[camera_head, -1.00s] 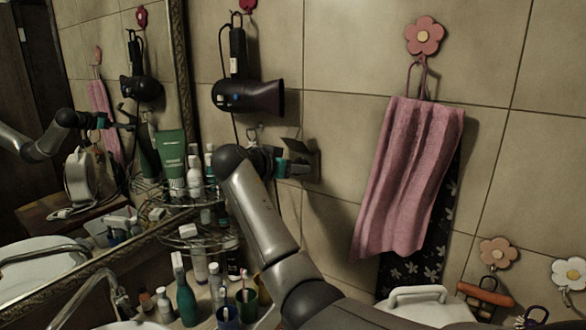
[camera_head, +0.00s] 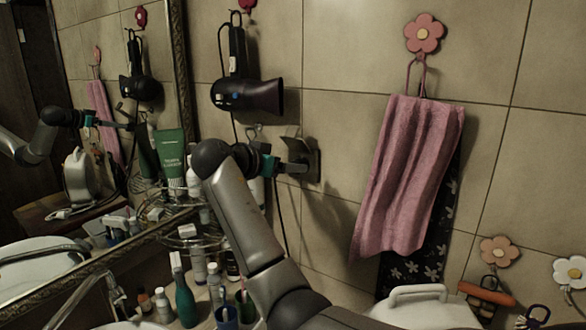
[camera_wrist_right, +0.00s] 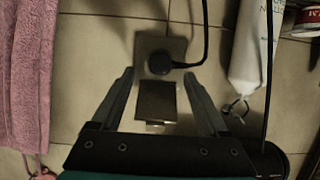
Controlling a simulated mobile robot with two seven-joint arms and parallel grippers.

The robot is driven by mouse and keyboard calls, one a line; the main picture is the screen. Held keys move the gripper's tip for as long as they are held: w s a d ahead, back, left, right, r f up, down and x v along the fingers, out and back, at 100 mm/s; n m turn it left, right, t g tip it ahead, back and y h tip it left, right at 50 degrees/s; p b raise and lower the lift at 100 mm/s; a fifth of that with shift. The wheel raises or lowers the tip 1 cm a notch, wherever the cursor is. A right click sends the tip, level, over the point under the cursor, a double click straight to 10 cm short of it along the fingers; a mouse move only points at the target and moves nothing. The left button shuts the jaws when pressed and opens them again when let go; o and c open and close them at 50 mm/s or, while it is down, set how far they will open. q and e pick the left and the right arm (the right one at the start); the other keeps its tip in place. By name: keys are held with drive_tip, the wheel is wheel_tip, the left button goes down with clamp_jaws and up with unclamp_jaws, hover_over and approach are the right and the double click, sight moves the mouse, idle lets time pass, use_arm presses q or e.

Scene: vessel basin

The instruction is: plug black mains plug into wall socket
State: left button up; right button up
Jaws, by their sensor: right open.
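The wall socket (camera_head: 316,160) is on the tiled wall right of the hair dryer, with its flap raised. In the right wrist view, its plate (camera_wrist_right: 176,46) holds the round black mains plug (camera_wrist_right: 159,63), whose cord curves away right and up. The plug sits against the socket face; I cannot tell how deep it is. The dark flap (camera_wrist_right: 157,99) stands out from the plate toward my wrist. My right gripper (camera_head: 300,168) is open in front of the socket. Its fingers (camera_wrist_right: 158,75) lie on both sides of the flap, apart from the plug. My left gripper is not in view.
A hair dryer (camera_head: 247,96) hangs upper left of the socket. A pink towel (camera_head: 410,175) hangs to the right. Wire shelves with bottles and a green tube (camera_head: 171,158) stand left, beside the mirror. A basin with a tap is lower left.

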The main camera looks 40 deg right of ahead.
drive_tip(key=b+v, duration=0.1)
drive_tip(key=v, duration=1)
drive_tip(key=shift+a, duration=0.1)
